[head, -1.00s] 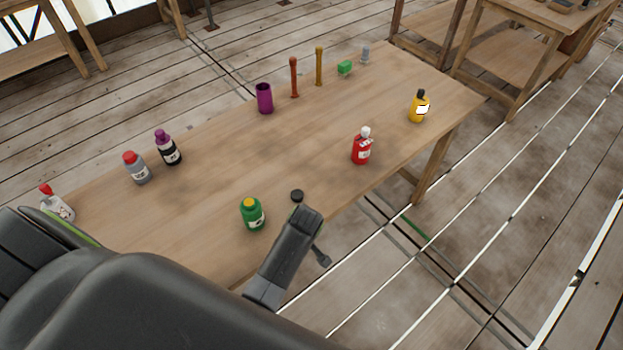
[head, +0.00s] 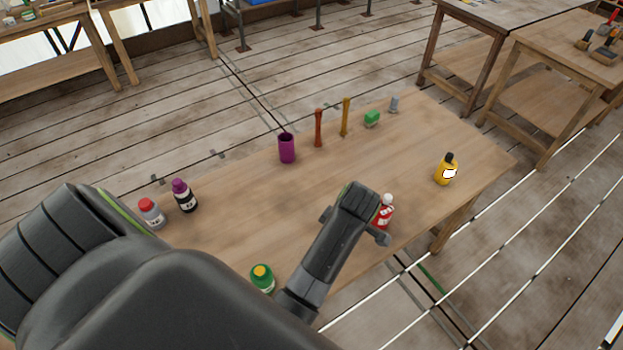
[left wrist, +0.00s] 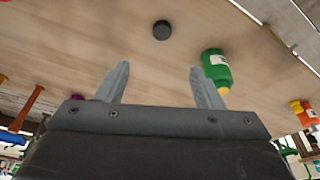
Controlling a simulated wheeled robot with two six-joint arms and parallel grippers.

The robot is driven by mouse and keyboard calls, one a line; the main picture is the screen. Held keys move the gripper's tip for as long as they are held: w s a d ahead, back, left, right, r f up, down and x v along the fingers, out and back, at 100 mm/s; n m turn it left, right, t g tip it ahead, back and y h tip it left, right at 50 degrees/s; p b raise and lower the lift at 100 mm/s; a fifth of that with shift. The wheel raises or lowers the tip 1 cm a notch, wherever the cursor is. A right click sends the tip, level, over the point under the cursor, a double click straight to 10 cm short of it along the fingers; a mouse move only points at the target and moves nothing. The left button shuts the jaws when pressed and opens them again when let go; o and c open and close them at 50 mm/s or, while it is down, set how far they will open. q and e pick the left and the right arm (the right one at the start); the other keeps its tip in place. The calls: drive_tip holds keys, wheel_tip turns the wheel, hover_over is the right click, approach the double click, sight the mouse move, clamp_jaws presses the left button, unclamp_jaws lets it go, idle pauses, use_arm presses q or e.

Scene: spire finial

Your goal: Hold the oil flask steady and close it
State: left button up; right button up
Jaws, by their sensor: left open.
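A green flask (head: 262,278) with a yellow top and pale label stands near the table's front edge. My dark arm partly covers it in the head view. In the left wrist view the green flask (left wrist: 216,70) shows upside down, right of centre, beyond the right finger. A black round cap (left wrist: 162,30) lies loose on the table there; it is hidden in the head view. My left gripper (left wrist: 158,70) is open and empty, with both fingers apart and the cap above the gap in the picture. My right gripper is not seen.
A red bottle (head: 387,215) is partly behind my arm. A yellow bottle (head: 446,172) stands at the right. Grey (head: 152,214) and black (head: 185,196) bottles stand left. The table's middle is clear.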

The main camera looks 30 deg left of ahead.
use_arm(q)
drive_tip(key=x, duration=1.1)
drive_tip(key=shift+w+a+f, duration=0.1)
drive_tip(key=shift+w+f, duration=0.1)
drive_tip(key=shift+a+f, duration=0.1)
drive_tip(key=shift+f, duration=0.45)
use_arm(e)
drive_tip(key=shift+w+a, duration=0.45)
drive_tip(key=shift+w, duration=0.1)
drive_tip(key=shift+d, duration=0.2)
